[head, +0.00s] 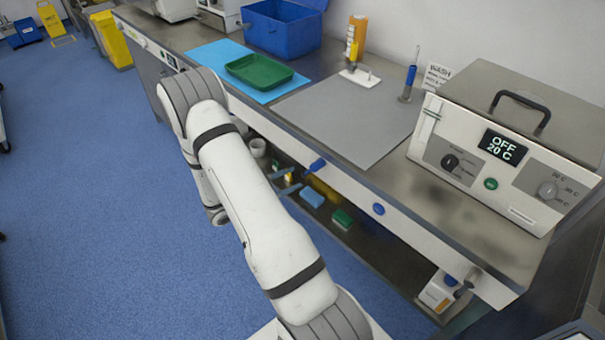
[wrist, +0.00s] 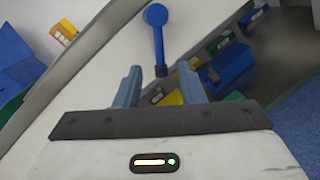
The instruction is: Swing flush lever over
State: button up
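The blue flush lever (wrist: 157,38) has a round pivot on the pale front panel in the wrist view. Its arm points down the picture, and its end lies between my two fingertips in that view. My gripper (wrist: 158,72) is open, with a gap visible on each side of the lever's end. I cannot tell how far the fingers reach around it in depth. In the head view, the blue lever (head: 317,165) shows on the counter's front edge, and the light-blue fingers of my gripper (head: 296,178) show just left of it. My arm hides the gripper's body there.
A blue round knob (head: 378,209) sits on the same front panel. The counter (head: 420,185) holds a control unit (head: 500,140), green tray (head: 259,71) and blue bin (head: 285,28). A lower shelf holds a blue block (head: 312,197) and green block (head: 342,219).

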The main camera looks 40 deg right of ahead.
aim_at(305, 174)
jog(key=shift+s+d, duration=0.2)
jog(key=shift+d, duration=0.9)
jog(key=shift+s+d, duration=0.15)
jog(key=shift+d, duration=0.9)
jog(key=shift+c, duration=0.5)
grip_shut()
